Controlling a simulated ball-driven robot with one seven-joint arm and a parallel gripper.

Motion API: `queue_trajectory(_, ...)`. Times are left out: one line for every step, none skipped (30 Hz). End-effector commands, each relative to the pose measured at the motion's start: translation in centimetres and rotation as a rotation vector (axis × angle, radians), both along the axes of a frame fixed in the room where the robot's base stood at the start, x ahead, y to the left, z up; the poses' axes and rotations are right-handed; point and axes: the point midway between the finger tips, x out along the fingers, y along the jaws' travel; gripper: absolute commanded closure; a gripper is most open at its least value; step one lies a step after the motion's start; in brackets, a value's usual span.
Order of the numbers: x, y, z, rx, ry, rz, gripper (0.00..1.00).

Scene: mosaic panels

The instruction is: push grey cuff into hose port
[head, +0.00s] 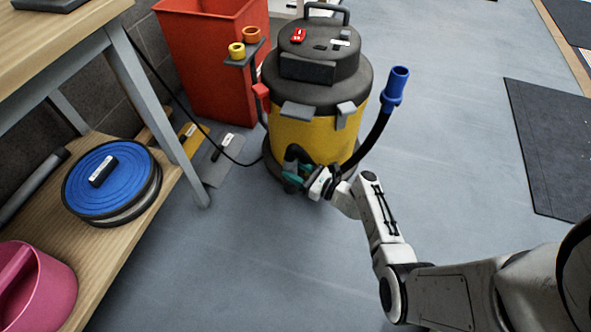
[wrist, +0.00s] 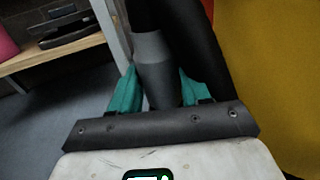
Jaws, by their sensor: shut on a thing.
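The yellow vacuum drum (head: 313,137) with a black lid stands upright on the floor. My gripper (head: 292,178) is low at its front, with teal fingers. In the wrist view the grey cuff (wrist: 155,62) is between the two teal fingers, which are shut on it. The black hose (wrist: 200,45) shows beside and behind the cuff; its dark bend (head: 296,155) is against the drum in the head view. The hose's blue end (head: 396,86) stands up at the right. I cannot make out the hose port, nor whether the cuff touches it.
A shelf bench (head: 95,228) with a blue disc (head: 112,180) and pink bucket (head: 38,285) is at the left. A red bin (head: 205,70) stands behind the drum. A cable (head: 190,112) crosses the floor near two trowels. Floor at right is clear up to a dark mat (head: 550,150).

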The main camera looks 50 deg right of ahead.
Motion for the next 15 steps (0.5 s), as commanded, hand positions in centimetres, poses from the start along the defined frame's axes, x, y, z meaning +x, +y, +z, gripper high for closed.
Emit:
queue_trajectory(0.0, 0.0, -0.2, 0.000, -0.001, 0.000, 0.87)
queue_trajectory(0.0, 0.0, -0.3, 0.000, -0.001, 0.000, 0.87)
queue_trajectory(0.0, 0.0, -0.4, 0.000, -0.001, 0.000, 0.87)
queue_trajectory(0.0, 0.0, -0.4, 0.000, -0.001, 0.000, 0.87)
queue_trajectory(0.0, 0.0, -0.5, 0.000, -0.001, 0.000, 0.87)
queue_trajectory(0.0, 0.0, -0.6, 0.000, -0.001, 0.000, 0.87)
queue_trajectory(0.0, 0.0, -0.6, 0.000, -0.001, 0.000, 0.87)
queue_trajectory(0.0, 0.0, -0.7, 0.000, -0.001, 0.000, 0.87)
queue_trajectory(0.0, 0.0, -0.8, 0.000, -0.001, 0.000, 0.87)
queue_trajectory(0.0, 0.0, -0.9, 0.000, -0.001, 0.000, 0.87)
queue_trajectory(0.0, 0.0, -0.9, 0.000, -0.001, 0.000, 0.87)
queue_trajectory(0.0, 0.0, -1.0, 0.000, -0.001, 0.000, 0.87)
queue_trajectory(0.0, 0.0, -1.1, 0.000, -0.001, 0.000, 0.87)
queue_trajectory(0.0, 0.0, -1.2, 0.000, -0.001, 0.000, 0.87)
queue_trajectory(0.0, 0.0, -1.3, 0.000, -0.001, 0.000, 0.87)
